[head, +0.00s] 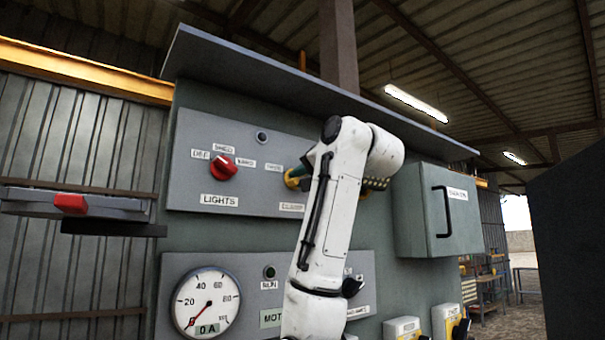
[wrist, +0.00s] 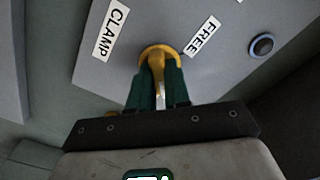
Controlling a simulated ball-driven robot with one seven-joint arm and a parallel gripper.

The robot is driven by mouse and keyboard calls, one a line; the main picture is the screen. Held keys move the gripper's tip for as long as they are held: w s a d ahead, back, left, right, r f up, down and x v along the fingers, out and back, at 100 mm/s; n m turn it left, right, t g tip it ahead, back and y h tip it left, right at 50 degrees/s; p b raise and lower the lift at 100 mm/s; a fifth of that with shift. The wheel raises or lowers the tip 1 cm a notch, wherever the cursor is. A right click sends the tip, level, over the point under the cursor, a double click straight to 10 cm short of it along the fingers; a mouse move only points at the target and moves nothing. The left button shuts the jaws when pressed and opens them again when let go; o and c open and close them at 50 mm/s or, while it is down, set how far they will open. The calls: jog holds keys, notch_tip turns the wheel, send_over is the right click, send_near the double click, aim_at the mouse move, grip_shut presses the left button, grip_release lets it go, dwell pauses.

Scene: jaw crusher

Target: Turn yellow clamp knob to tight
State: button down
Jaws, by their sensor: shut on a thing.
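The yellow clamp knob (wrist: 158,54) shows in the wrist view on a grey panel, between the labels CLAMP (wrist: 110,33) and FREE (wrist: 202,37). My gripper (wrist: 158,72) has its green fingers shut on the knob's grip. In the head view the knob (head: 292,179) is a small yellow patch right of the red lights knob, mostly hidden by my white arm. The gripper (head: 298,172) is also largely hidden there. The tight label is not readable in either view.
A red LIGHTS knob (head: 223,168) sits left on the same panel. A dial gauge (head: 207,302) is below it. A grey box with a black handle (head: 437,210) stands out to the right. A roof plate (head: 270,85) overhangs the panel. A round dark button (wrist: 262,45) is near the knob.

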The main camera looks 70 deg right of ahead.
jog(key=shift+f+m+p, duration=0.1)
jog(key=shift+m+p, duration=0.25)
jog(key=shift+m, duration=1.15)
jog(key=shift+d, duration=0.1)
jog(key=c, duration=1.1)
grip_release()
jog(key=shift+s, duration=0.1)
jog(key=b+v, duration=0.9)
jog(key=v, duration=0.1)
jog(key=shift+s+a+f, duration=0.1)
jog(key=shift+s+a, duration=0.05)
jog(key=shift+a, duration=0.15)
